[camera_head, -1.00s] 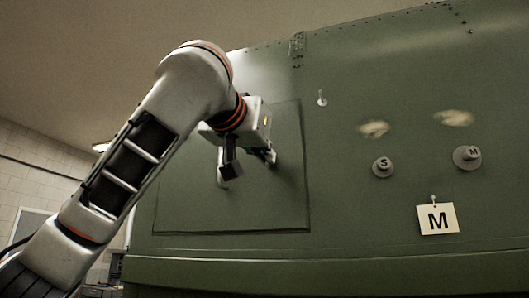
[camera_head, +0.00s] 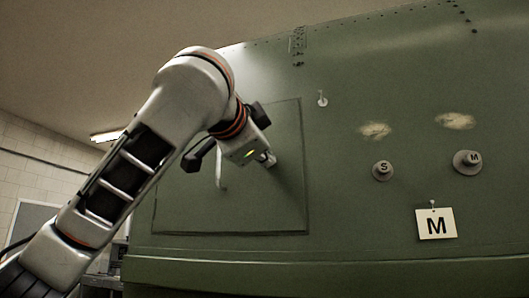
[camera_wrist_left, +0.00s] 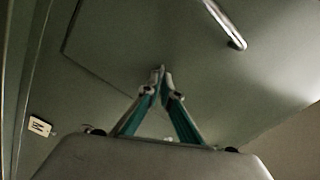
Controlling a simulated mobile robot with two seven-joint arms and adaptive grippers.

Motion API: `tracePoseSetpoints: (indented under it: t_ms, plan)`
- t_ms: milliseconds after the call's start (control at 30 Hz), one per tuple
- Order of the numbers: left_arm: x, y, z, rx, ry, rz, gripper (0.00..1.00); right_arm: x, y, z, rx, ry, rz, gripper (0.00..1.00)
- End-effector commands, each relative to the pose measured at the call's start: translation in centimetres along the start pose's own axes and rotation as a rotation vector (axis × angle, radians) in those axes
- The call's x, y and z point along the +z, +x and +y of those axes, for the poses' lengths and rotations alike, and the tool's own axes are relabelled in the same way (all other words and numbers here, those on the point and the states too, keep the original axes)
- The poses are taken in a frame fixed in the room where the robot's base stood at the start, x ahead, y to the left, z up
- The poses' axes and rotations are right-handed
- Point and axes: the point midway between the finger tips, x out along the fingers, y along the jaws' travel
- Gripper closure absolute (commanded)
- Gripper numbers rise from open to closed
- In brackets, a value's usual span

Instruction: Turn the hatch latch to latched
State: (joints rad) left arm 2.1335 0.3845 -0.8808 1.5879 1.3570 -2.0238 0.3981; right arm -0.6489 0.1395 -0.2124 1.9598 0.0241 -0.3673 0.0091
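The hatch (camera_head: 285,205) is a square green panel set in the green fuselage wall. A pale bar handle (camera_head: 221,172) stands on it, and it also shows at the top of the left wrist view (camera_wrist_left: 226,24). My left gripper (camera_head: 268,159) is at the hatch's right part, to the right of the handle. In the left wrist view its fingers (camera_wrist_left: 161,72) converge, their tips close together around a small pale piece that seems to be the hatch latch. The fingers hide most of the latch, so its angle cannot be read. My right gripper is not in view.
To the right, the wall bears a small pale peg (camera_head: 322,99), a round knob marked S (camera_head: 383,170), a knob marked M (camera_head: 467,162) and a hanging M card (camera_head: 437,223). Two pale patches sit above the knobs. A ledge runs along the wall's bottom.

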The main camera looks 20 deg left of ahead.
Motion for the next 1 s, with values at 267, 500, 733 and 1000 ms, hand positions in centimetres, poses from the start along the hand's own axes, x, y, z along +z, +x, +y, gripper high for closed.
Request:
tracePoseSetpoints:
  t_ms: [267,500,733,1000]
  plan:
    - [-0.1,-0.1,-0.1,-0.001,0.241,0.001,1.0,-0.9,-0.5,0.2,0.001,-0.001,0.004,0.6]
    - [0.0,-0.1,0.0,-0.001,0.391,0.001,1.0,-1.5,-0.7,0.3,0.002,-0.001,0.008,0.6]
    - [0.0,-0.1,0.1,-0.001,0.47,0.001,1.0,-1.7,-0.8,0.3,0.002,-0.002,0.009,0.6]
    - [0.0,0.0,0.2,0.0,0.498,0.001,1.0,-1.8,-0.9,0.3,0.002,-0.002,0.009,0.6]
